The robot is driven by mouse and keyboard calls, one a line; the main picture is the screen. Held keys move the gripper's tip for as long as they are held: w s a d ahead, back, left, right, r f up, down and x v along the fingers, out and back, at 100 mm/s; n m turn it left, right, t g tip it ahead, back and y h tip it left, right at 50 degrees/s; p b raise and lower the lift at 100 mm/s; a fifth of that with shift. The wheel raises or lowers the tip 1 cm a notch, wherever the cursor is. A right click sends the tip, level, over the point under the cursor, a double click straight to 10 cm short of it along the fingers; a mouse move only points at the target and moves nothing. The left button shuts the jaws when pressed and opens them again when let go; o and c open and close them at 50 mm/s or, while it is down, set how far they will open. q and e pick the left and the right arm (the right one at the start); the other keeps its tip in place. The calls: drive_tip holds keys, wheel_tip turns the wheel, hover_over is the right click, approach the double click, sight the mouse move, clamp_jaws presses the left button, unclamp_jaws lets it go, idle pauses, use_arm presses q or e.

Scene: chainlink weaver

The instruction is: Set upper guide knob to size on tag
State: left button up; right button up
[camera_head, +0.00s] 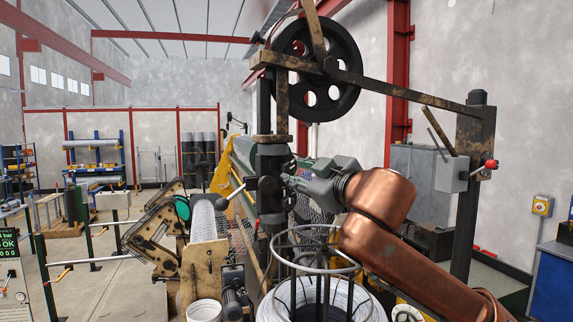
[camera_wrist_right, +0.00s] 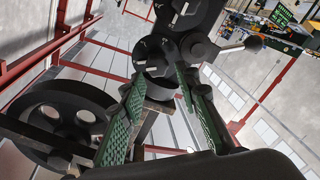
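A dark round guide knob (camera_wrist_right: 155,56) with small pale marks sits on a black machine head in the right wrist view. In the head view this black head (camera_head: 269,187) stands on the post below the large wheel. My right gripper (camera_head: 287,180) is at its right side. In the wrist view the green-padded fingers of my right gripper (camera_wrist_right: 161,80) are spread, one tip on each side of the knob; I cannot tell whether they touch it. A second dark dial (camera_wrist_right: 187,10) with a pale mark is above the knob. I cannot make out a size tag. My left gripper is not in view.
A lever with a ball end (camera_head: 222,204) sticks out left of the head. A large black wheel (camera_head: 318,68) hangs above. A wire coil (camera_head: 315,300) inside a hooped stand is below my right arm. A rusty frame post (camera_head: 471,180) stands to the right.

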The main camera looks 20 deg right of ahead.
sight(290, 169)
drive_tip(key=x, duration=0.1)
drive_tip(key=p+x, duration=0.1)
drive_tip(key=x, duration=0.3)
drive_tip(key=shift+w+d+p, duration=0.1)
drive_tip(key=shift+d+p, duration=0.25)
drive_tip(key=shift+d, duration=0.05)
drive_tip(key=shift+w, duration=0.2)
drive_tip(key=shift+a, duration=0.1)
drive_tip(key=shift+c, duration=0.4)
drive_tip(key=shift+w+f, duration=0.1)
drive_tip(key=c, duration=0.3)
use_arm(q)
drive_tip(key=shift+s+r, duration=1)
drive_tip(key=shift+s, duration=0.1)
use_arm(e)
clamp_jaws()
